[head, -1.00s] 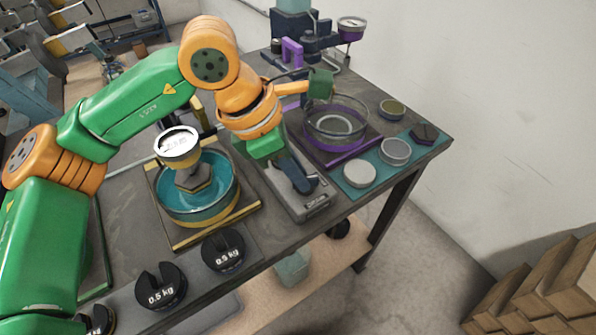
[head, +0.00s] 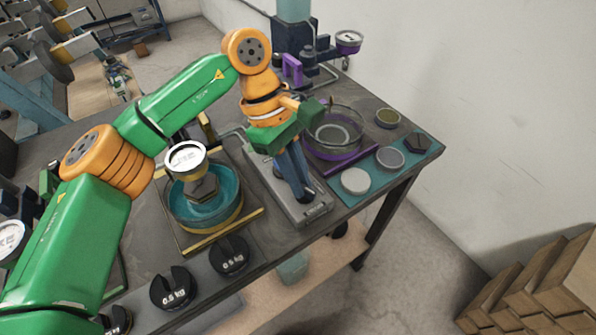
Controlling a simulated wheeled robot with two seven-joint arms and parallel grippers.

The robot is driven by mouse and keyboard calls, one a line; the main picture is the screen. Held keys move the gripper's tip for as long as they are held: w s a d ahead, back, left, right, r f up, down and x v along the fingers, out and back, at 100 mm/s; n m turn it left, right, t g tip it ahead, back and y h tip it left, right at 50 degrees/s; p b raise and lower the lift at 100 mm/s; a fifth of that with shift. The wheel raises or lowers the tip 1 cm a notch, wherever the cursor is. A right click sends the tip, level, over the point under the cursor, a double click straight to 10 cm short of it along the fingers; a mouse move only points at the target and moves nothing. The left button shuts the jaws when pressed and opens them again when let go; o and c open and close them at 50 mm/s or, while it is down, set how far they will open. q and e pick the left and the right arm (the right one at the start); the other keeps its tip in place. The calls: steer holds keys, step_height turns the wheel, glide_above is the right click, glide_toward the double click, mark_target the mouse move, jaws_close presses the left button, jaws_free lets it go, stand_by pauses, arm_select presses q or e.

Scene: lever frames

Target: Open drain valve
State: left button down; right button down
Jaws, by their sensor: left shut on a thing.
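A long grey metal base (head: 307,212) lies on the bench, with a dark blue lever (head: 293,174) rising from it. My left gripper (head: 285,147), at the end of the green and orange arm, is shut on the upper part of this lever; its fingertips are partly hidden. A purple handle (head: 292,68) sits on the dark blue apparatus (head: 293,37) at the back of the bench, apart from my gripper. No label shows which part is the drain valve. My right gripper is not in view.
Left of the base stands a round teal pan (head: 219,215) with a white-topped gauge (head: 186,157). A glass dish (head: 350,119) is on its right. Black 0.5 kg weights (head: 173,288) lie in front. Small discs lie on a teal mat (head: 424,145) near the right edge.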

arm_select(q)
steer(key=shift+m, duration=0.5)
steer(key=c, duration=0.9)
jaws_free()
steer(key=v, duration=0.7)
steer(key=shift+w+d+p, duration=0.15)
steer(key=shift+p, duration=0.15)
